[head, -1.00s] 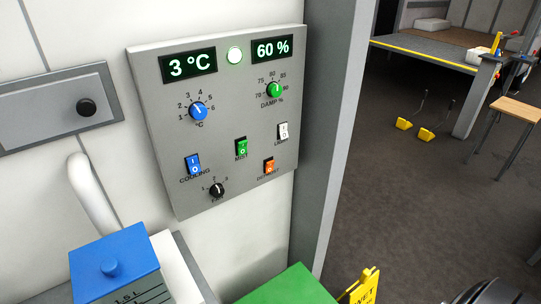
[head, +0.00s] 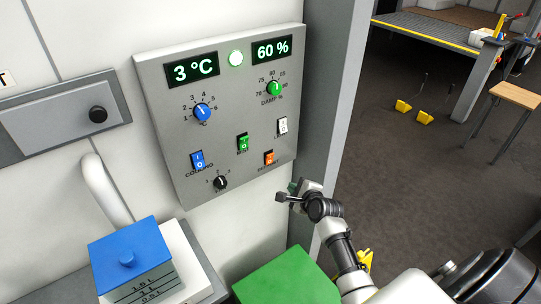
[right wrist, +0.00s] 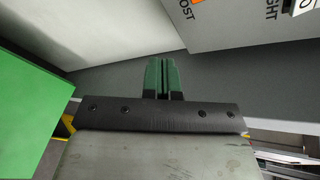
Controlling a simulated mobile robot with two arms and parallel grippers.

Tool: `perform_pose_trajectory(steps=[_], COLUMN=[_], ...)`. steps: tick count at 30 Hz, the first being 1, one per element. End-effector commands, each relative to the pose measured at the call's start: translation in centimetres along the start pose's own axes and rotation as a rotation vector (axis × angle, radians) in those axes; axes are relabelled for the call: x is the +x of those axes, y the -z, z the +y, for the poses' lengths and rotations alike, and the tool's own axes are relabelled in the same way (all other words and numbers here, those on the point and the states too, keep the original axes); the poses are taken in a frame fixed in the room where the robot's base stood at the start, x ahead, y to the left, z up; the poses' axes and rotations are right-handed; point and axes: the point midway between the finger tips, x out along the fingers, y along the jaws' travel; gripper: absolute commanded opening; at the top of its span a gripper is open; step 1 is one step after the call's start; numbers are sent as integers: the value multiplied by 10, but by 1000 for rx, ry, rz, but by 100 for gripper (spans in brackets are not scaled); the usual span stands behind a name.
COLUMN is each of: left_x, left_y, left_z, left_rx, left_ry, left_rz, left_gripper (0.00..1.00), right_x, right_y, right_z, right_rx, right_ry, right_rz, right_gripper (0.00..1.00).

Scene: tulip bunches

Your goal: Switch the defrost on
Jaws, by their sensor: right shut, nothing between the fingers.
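The grey control panel (head: 220,120) hangs on the white wall in the head view. The orange defrost switch (head: 269,158) is at its lower right, below the white light switch (head: 283,126); its rocker position is too small to tell. In the right wrist view an orange edge of the defrost switch (right wrist: 197,2) shows at the top, beside its label. My right gripper (head: 284,196) is below and slightly right of the defrost switch, apart from the panel. Its green fingers (right wrist: 163,76) are shut with nothing between them. My left gripper is not in view.
The panel also has a blue cooling switch (head: 197,160), a green switch (head: 243,143), a black knob (head: 221,182) and two lit displays. A green box (head: 287,277) and a blue-lidded container (head: 130,260) stand below. A grey post (head: 322,120) edges the panel's right.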

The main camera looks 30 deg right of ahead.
Motion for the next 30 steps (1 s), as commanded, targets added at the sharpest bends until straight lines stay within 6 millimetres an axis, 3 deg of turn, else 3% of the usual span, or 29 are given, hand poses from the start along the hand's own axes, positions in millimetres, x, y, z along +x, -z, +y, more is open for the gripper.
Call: perform_pose_trajectory(steps=[8, 21, 30], left_x=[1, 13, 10], left_y=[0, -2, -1], left_z=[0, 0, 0], left_rx=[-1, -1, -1], left_ry=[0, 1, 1], left_rz=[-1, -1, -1], left_gripper=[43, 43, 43], right_x=[3, 42, 60], right_y=[-2, -30, -43], right_z=[-1, -28, -42], right_rx=[-4, -6, -5], right_ry=[0, 0, -2], right_rz=[0, 1, 1], right_gripper=[0, 0, 0])
